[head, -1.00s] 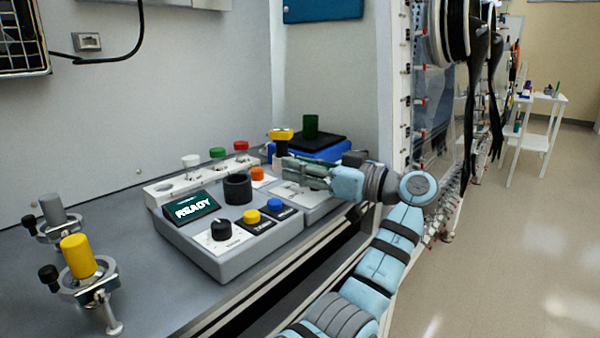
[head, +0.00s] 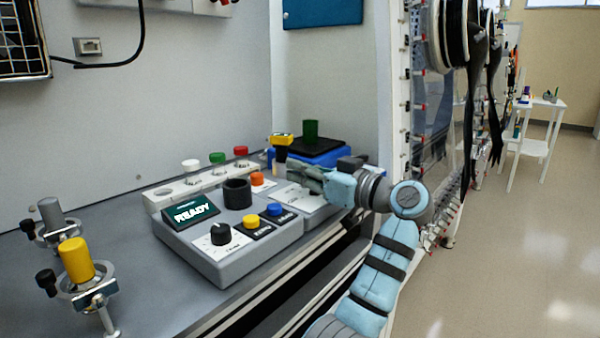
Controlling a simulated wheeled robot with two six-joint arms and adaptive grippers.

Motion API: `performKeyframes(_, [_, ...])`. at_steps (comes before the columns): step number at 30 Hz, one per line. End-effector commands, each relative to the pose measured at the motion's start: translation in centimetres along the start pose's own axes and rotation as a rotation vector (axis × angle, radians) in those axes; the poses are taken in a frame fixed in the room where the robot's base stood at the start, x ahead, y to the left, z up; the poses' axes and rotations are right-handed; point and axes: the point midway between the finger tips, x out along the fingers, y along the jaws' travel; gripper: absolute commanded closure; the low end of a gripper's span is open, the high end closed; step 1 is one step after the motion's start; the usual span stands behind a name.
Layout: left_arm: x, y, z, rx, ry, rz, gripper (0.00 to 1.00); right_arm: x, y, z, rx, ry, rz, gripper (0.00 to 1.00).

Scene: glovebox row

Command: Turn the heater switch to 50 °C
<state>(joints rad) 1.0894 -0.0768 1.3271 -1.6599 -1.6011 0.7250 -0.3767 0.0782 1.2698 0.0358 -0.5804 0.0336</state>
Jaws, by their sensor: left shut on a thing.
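My left gripper (head: 304,180) reaches in from the right over the grey box with a white plate (head: 298,196), at the right end of the control console. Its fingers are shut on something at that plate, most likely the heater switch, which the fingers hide. The switch's pointer and any 50 °C mark cannot be seen. A second, black knob (head: 220,233) stands apart on a white dial at the console's front; its lettering is too small to read. My right gripper is not in view.
The console carries a READY display (head: 191,211), a black cup-like part (head: 237,192), and yellow (head: 251,218), blue (head: 275,209) and orange (head: 257,179) buttons. Behind the gripper is a blue device (head: 320,157) with a green container (head: 310,132). Yellow-topped clamp hardware (head: 77,262) stands front left.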

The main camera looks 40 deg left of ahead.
Motion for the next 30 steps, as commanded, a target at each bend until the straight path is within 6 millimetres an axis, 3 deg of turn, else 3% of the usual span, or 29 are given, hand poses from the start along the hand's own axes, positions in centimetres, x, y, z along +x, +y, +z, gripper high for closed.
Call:
performKeyframes(4, [0.0,0.0,0.1,0.002,-0.002,-0.001,1.0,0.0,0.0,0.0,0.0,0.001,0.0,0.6])
performKeyframes(6, [0.0,0.0,0.1,0.002,-0.002,-0.001,0.84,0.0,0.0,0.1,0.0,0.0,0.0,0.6])
performKeyframes(9, [0.0,0.0,0.1,0.002,-0.002,-0.002,0.7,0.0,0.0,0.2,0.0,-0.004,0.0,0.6])
performKeyframes(19, [-0.4,0.0,0.1,0.001,-0.002,-0.001,0.7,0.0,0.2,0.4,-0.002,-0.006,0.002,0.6])
performKeyframes(23, [-2.6,0.1,0.1,0.002,-0.003,0.003,0.7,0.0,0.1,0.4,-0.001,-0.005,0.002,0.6])
performKeyframes(30, [-9.2,0.1,0.1,0.003,-0.002,0.003,0.7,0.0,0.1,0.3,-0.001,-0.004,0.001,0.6])
